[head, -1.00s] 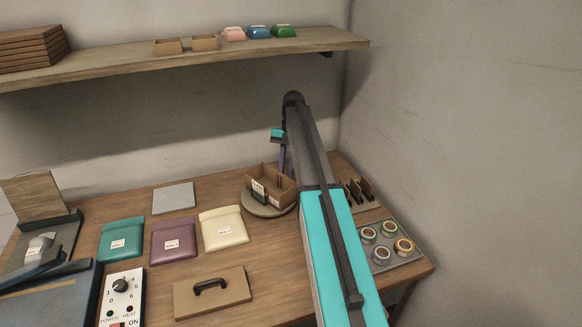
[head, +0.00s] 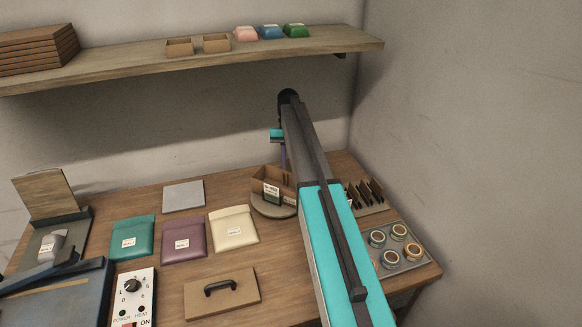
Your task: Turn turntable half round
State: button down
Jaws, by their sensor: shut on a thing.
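The round grey turntable (head: 267,211) sits at the back right of the table. A small open brown box (head: 261,181) stands on it, with a dark-and-white label (head: 271,191) on its near side. My arm reaches over from the front and covers the right part of the box and turntable. My gripper (head: 283,158) points down at the box from above; only a slim purple part shows below the teal wrist. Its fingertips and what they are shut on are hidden.
Tape rolls (head: 399,231) sit in a grey tray at the right, below a rack of dark pieces (head: 366,192). Several pouches (head: 233,229) lie left of the turntable. A handled board (head: 222,292) lies in front. A shelf (head: 120,72) runs above.

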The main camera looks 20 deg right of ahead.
jog(key=shift+s+a+f, duration=0.15)
jog(key=shift+a+f, duration=0.15)
jog(key=c, duration=1.7)
grip_release()
jog(key=shift+o, duration=0.2)
jog(key=shift+r, duration=0.15)
jog(key=shift+d, duration=0.1)
jog(key=shift+w+r, duration=0.1)
jog(key=shift+w, duration=0.1)
jog(key=p+v, duration=0.6)
jog(key=v, duration=0.1)
jog(key=shift+p, duration=0.4)
jog(key=shift+r, duration=0.1)
